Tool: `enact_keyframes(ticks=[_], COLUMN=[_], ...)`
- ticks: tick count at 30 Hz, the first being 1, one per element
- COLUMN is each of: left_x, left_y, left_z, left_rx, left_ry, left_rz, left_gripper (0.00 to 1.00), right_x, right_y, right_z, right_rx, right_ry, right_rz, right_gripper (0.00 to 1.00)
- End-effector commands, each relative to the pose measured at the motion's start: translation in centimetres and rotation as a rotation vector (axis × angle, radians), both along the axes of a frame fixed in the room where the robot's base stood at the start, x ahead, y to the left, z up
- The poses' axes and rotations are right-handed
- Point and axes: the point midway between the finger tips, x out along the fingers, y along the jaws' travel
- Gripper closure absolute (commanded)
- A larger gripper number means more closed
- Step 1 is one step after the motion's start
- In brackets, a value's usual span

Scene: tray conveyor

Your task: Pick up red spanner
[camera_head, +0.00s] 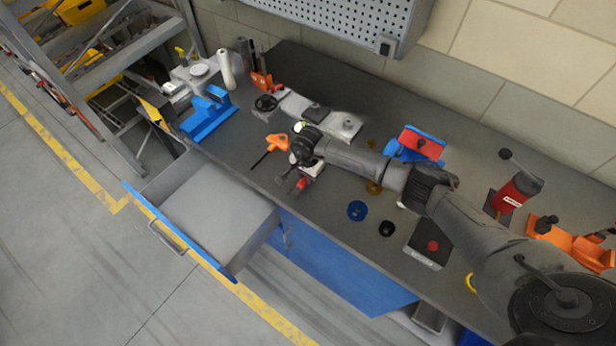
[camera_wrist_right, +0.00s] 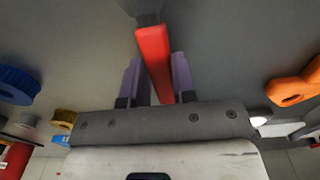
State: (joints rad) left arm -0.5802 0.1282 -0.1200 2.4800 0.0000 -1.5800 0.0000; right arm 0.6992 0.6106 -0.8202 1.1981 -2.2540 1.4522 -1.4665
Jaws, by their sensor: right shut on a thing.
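The red spanner (camera_wrist_right: 153,52) shows in the right wrist view as a long red bar with a dark piece at its far end. It lies between the two purple-grey fingers of my right gripper (camera_wrist_right: 156,80), which is shut on it. In the head view my right gripper (camera_head: 294,181) is at the front edge of the workbench, beside the open drawer, and a small red part of the spanner (camera_head: 303,183) shows there. The gripper hides most of the spanner in that view. My left gripper is in neither view.
An open grey drawer (camera_head: 205,205) with a blue front juts out below the bench. An orange-handled tool (camera_head: 277,142) lies just behind the gripper. A blue ring (camera_head: 357,210) and a black ring (camera_head: 387,228) lie to the right. A blue vise (camera_head: 207,114) stands at the left.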

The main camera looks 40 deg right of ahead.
Motion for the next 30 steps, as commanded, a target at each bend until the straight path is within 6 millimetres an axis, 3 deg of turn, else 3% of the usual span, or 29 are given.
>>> enact_keyframes(ticks=[6, 17, 25, 30], left_x=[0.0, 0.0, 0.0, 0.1], left_y=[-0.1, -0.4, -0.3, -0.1], left_z=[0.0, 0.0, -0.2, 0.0], left_rx=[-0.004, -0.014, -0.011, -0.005], left_ry=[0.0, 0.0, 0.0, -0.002], left_rz=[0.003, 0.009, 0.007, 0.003], left_gripper=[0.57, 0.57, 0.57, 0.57], right_x=[0.0, 0.1, 0.1, -2.9], right_y=[0.0, 0.0, -0.2, -1.8], right_z=[0.0, 0.5, 4.3, 6.1], right_rx=[0.0, 0.0, -0.003, -0.004], right_ry=[0.0, -0.002, -0.006, -0.002], right_rz=[0.0, 0.001, 0.001, 0.002], right_gripper=[1.0, 1.0, 1.0, 1.0])
